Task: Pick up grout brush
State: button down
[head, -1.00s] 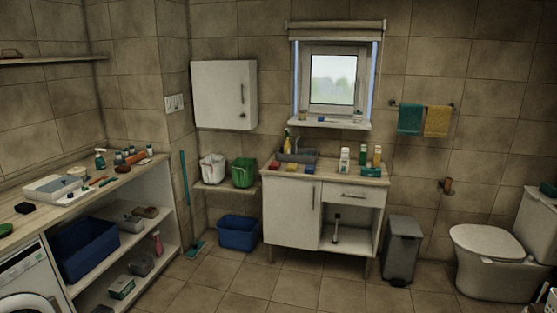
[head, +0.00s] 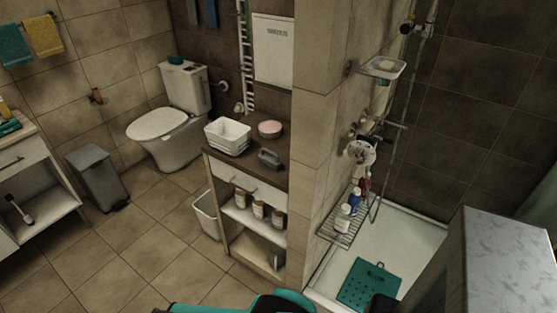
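I cannot tell for certain which thing is the grout brush. A small grey block with a raised handle (head: 270,159) lies on the dark top of the narrow cabinet, right of a white basket. A long-handled tool with a pale lower end (head: 25,210) is in the open compartment of the white vanity at the far left. Both are too small to identify surely. Teal and black parts at the bottom edge seem to be my arm. My gripper's fingers are not in view.
The narrow cabinet (head: 222,172) also bears a white basket (head: 228,136) and a pink-topped round tub (head: 270,128). A tiled wall end (head: 312,160) separates it from the shower tray (head: 412,235). A grey bin (head: 97,176) stands left. The tiled floor between is clear.

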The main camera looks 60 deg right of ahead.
aim_at(273, 162)
jog(key=u, duration=1.15)
jog(key=k, duration=0.15)
jog(key=z, duration=3.15)
jog(key=k, duration=0.95)
jog(key=u, duration=0.15)
jog(key=i, duration=0.7)
jog(key=z, duration=0.05)
